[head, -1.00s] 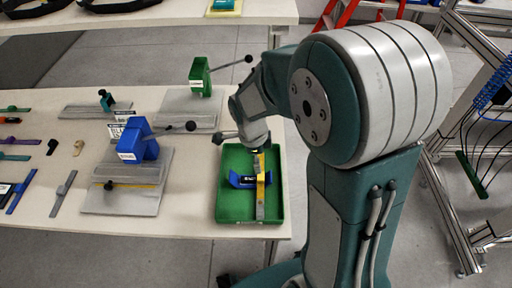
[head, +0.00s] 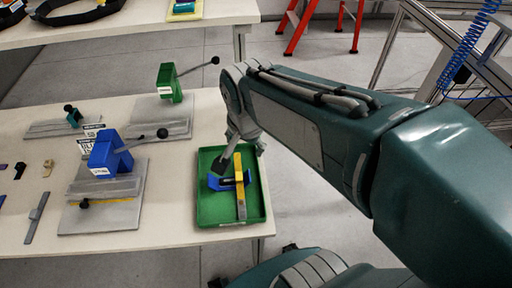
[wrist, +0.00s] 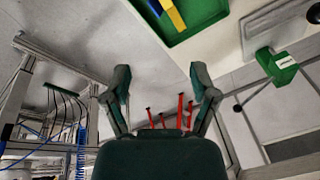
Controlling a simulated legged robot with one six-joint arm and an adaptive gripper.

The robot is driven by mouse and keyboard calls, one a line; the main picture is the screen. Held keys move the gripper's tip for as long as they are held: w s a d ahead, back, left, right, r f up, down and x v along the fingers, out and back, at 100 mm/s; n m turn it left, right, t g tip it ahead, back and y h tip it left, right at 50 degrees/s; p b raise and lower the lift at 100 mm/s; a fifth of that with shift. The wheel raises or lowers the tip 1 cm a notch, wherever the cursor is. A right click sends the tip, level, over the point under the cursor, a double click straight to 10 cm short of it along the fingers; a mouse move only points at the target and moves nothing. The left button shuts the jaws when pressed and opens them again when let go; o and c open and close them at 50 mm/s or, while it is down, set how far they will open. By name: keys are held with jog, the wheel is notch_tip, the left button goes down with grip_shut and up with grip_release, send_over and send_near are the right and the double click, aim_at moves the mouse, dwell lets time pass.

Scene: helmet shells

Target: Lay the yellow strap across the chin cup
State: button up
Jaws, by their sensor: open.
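The yellow strap (head: 240,190) is a long narrow strip in the green tray (head: 262,205). It lies lengthwise across the blue chin cup (head: 216,184), which sits crosswise in the tray. The strap's yellow end (wrist: 174,15) and a bit of the blue cup (wrist: 155,6) also show at the top of the wrist view. My gripper (head: 222,165) appears dark at the tray's upper left, beside the strap and partly in front of the tray. In the wrist view its fingers (wrist: 162,88) are spread with nothing between them.
A blue clamp (head: 108,155) on a grey plate stands left of the tray, and a green clamp (head: 170,82) stands behind. Small parts lie at the table's left. Red ladder legs (head: 318,22) and a metal frame (head: 395,45) stand beyond the table.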

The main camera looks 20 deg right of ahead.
jog(key=s+r+n+t, duration=0.2)
jog(key=s+r+n, duration=0.1)
jog(key=s+n, duration=0.4)
jog(key=shift+d+r+n+t, duration=0.15)
jog(key=shift+n+t, duration=0.15)
jog(key=shift+n, duration=1)
jog(key=shift+w, duration=0.1)
dwell(1.0)
